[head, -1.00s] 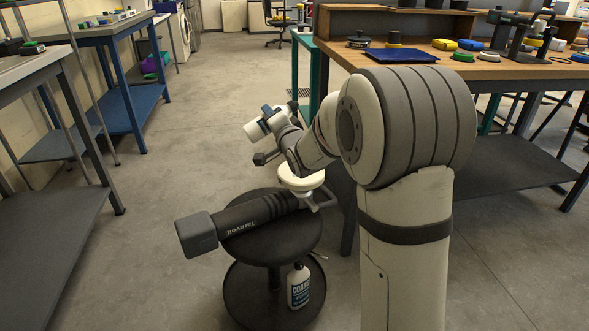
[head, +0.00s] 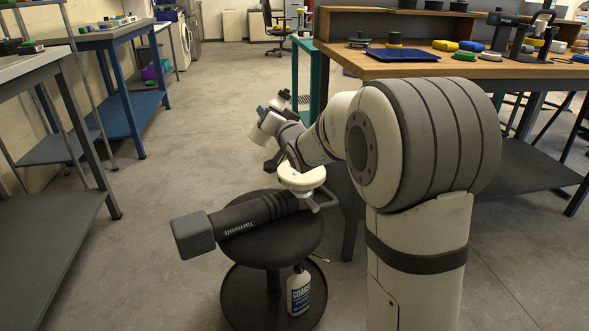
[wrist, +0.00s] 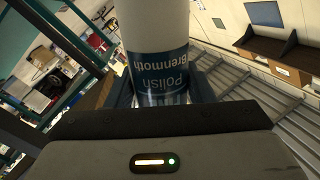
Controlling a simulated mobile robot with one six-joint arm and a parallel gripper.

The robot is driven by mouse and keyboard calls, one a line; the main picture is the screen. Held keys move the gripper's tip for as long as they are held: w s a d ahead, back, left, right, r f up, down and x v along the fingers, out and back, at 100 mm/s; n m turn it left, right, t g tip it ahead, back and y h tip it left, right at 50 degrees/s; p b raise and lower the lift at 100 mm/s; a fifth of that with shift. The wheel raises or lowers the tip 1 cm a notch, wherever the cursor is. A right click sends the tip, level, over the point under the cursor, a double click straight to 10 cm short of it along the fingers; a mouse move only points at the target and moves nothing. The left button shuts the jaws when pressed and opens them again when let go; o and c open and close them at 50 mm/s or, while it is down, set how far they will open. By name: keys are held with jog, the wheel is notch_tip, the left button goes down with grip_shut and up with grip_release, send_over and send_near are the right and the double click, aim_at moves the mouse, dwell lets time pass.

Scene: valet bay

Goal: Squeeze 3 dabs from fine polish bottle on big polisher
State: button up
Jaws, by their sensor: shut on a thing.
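The big polisher (head: 238,219) lies on a round black stool, its grey block end to the left and its cream pad (head: 300,177) facing up at the right. A small bluish spot shows on the pad; I cannot tell if it is a dab. My gripper (wrist: 163,98) is shut on a white bottle (wrist: 152,28) with a blue label reading "Polish" and "Brenmoth", upside down in the wrist view. In the head view the bottle (head: 270,122) is small and tilted, held above and behind the pad, apart from it. Its nozzle is not clear, and the word "fine" is not visible.
A white bottle labelled "COARSE" (head: 299,291) stands on the stool's lower shelf (head: 250,300). A wooden workbench (head: 480,70) with pads and a blue tray (head: 402,55) is at right. Blue and grey benches (head: 110,30) line the left. Floor between is open.

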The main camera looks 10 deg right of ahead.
jog(key=n, duration=0.6)
jog(key=shift+n, duration=0.4)
jog(key=shift+r, duration=0.1)
jog(key=shift+p, duration=0.35)
